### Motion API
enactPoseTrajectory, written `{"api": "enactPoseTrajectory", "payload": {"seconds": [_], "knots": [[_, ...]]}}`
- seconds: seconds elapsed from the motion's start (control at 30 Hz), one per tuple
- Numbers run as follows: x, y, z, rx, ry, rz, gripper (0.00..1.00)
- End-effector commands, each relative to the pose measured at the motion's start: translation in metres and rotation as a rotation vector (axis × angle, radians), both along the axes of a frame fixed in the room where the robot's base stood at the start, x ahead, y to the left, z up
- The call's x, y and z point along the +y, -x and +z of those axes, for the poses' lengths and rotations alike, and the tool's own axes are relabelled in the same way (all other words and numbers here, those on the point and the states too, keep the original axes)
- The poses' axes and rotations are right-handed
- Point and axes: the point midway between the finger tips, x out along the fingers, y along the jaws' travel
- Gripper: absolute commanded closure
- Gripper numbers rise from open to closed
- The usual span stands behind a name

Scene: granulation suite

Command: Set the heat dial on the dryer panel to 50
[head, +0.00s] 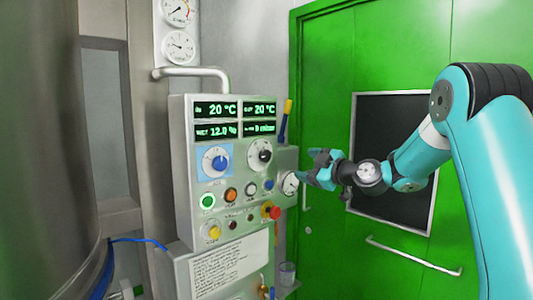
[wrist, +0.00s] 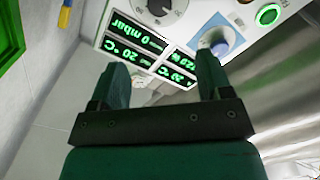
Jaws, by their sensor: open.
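The dryer panel (head: 180,185) is a pale grey box at the middle left in the head view. It carries a blue dial (head: 217,162) on a light blue plate and a black dial (head: 261,154) with a white face to its right. The dial labels are too small to read, so I cannot tell which is the heat dial. My gripper (head: 312,167) is open and empty, right of the panel and apart from both dials. In the wrist view, the open fingers (wrist: 162,78) show in front of the panel, with the blue dial (wrist: 217,42) beyond the right finger.
Lit displays (head: 235,119) read 20 °C twice and 12.0 %. Below the dials are a lit green button (head: 207,201), other buttons and a red knob (head: 273,212). A small gauge (head: 290,183) sits at the panel's right. A green door (head: 320,60) stands behind my arm.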

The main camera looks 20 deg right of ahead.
Motion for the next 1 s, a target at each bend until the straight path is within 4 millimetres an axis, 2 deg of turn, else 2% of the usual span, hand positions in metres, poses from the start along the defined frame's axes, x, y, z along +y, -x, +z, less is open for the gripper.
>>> {"api": "enactPoseTrajectory", "payload": {"seconds": [0.17, 0.7, 0.83, 1.0], "knots": [[0.005, -0.018, 0.004, -0.008, 0.005, -0.001, 0.28], [0.043, -0.132, 0.005, -0.004, 0.005, 0.001, 0.28], [0.049, -0.150, 0.003, -0.004, 0.004, 0.000, 0.28], [0.053, -0.162, 0.002, -0.005, 0.004, -0.001, 0.28]]}}
